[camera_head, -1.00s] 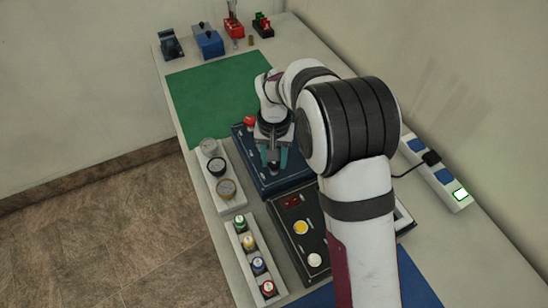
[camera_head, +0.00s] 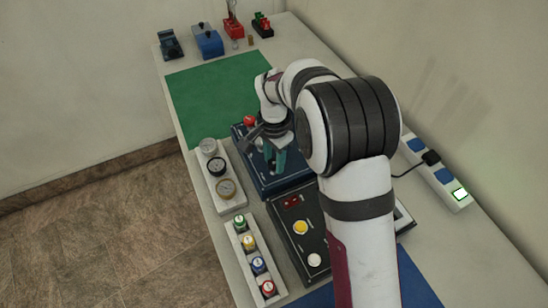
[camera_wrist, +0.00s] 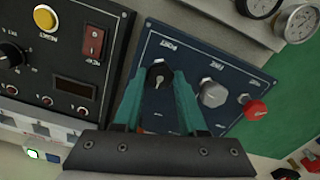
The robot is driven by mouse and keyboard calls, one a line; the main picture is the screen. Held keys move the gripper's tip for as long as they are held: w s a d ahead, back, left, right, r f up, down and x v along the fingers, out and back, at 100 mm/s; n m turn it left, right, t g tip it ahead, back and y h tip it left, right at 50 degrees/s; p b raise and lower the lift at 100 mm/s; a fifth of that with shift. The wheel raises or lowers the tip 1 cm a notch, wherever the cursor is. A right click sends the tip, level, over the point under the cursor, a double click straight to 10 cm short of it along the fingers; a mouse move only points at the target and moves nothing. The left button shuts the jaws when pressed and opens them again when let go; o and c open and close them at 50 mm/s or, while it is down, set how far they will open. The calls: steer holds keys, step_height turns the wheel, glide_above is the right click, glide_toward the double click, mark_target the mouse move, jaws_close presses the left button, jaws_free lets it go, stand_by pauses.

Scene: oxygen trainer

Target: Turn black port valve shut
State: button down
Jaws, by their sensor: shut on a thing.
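The black port valve knob (camera_wrist: 158,73) sits on the dark blue panel (camera_wrist: 185,42), below a "PORT" label in the wrist view. It has a pale pointer mark. My gripper (camera_wrist: 158,88) has its teal fingers on either side of the knob, shut on it. In the head view my gripper (camera_head: 276,160) reaches down onto the blue panel (camera_head: 290,181), and the knob is hidden there by the fingers. A grey knob (camera_wrist: 213,92) and a red knob (camera_wrist: 256,109) stand beside it on the same panel.
A black panel (camera_head: 287,231) with yellow and white buttons lies close by. A gauge strip (camera_head: 213,171) and a strip of coloured knobs (camera_head: 242,236) line the table's left edge. A power strip (camera_head: 438,175) is at right. The green mat (camera_head: 205,100) is clear.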

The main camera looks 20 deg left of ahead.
mark_target(274, 163)
steer(key=shift+s, duration=0.1)
stand_by(0.3)
steer(key=shift+c, duration=2.3)
jaws_free()
step_height(274, 163, up, 16)
steer(key=shift+f, duration=0.1)
